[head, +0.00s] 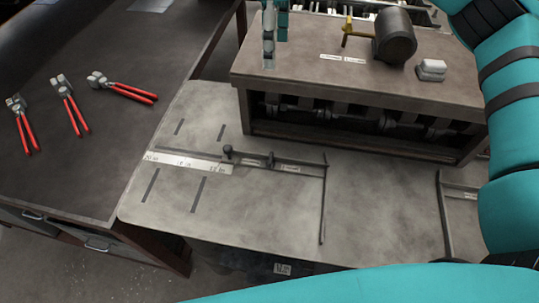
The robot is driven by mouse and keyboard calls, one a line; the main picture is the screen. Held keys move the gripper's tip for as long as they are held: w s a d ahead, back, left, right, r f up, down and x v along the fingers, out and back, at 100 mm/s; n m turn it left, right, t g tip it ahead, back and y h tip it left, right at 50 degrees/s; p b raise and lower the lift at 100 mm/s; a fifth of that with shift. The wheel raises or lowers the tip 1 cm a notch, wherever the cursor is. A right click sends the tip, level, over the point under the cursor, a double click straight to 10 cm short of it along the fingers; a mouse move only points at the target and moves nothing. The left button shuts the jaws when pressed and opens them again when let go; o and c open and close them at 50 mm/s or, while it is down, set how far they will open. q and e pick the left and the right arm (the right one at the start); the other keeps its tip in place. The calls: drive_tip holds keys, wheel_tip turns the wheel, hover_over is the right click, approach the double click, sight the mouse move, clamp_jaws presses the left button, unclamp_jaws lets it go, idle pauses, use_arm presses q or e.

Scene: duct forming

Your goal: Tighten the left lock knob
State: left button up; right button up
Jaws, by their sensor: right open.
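My right gripper (269,45) is at the top of the head view, open, above the front left part of the machine block. It is well apart from the knob, and its upper part is cut off by the frame edge. My left gripper is not in view.
Red-handled pliers (125,88) lie on the dark bench. Table space around the knob is mostly clear.

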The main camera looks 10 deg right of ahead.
wheel_tip(320, 180, down, 4)
drive_tip(key=b, duration=1.5)
hover_over(271, 157)
wheel_tip(271, 157, down, 13)
wheel_tip(271, 157, down, 17)
drive_tip(key=shift+r+p, duration=0.15)
drive_tip(key=shift+p, duration=0.8)
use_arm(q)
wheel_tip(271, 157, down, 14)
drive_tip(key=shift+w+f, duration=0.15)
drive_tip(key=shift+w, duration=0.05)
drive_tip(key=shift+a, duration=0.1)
use_arm(e)
drive_tip(key=c, duration=1.2)
drive_tip(key=shift+o, duration=0.2)
drive_tip(key=shift+m+b, duration=0.4)
drive_tip(key=shift+b, duration=0.45)
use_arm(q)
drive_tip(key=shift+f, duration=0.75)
